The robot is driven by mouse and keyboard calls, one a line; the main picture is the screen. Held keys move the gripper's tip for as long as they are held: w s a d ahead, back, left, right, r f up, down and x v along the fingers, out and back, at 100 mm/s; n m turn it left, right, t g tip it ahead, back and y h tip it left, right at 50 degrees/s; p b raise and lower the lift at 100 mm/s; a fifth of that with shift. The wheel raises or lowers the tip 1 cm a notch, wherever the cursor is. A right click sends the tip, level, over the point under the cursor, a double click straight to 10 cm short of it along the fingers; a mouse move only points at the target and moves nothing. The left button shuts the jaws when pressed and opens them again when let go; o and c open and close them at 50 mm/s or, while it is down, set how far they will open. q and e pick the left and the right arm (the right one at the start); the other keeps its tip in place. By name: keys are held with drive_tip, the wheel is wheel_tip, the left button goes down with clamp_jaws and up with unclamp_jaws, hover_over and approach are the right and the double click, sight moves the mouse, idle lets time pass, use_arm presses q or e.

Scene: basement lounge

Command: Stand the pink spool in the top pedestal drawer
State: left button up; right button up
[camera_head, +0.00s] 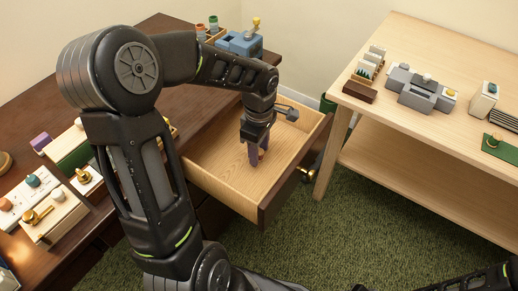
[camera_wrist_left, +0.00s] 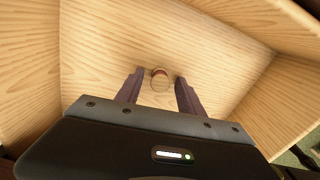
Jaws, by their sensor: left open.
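The top pedestal drawer (camera_head: 213,175) is pulled open, with a pale wooden inside. My left gripper (camera_head: 255,155) reaches down into it. In the left wrist view, my left gripper (camera_wrist_left: 160,95) is open, one dark purple finger on each side of a small spool (camera_wrist_left: 160,82). The spool shows a round wooden end facing the camera and a reddish-pink band behind it. It appears to stand upright on the drawer floor, with a gap to each finger. In the head view the fingers mostly hide it. My right gripper is not in view.
The dark desk (camera_head: 150,27) carries several small blocks and a blue-grey device (camera_head: 240,44) behind the drawer. A pale wooden table (camera_head: 425,40) with grey blocks and a wooden rack stands to the right. Green carpet (camera_head: 370,225) lies open between them.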

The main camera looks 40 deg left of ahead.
use_arm(q)
drive_tip(key=shift+r, duration=0.2)
wheel_tip(320, 180, up, 12)
drive_tip(key=p, duration=0.2)
drive_tip(key=shift+p, duration=0.3)
drive_tip(key=shift+f, duration=0.1)
drive_tip(key=shift+c, duration=0.2)
idle(1.0)
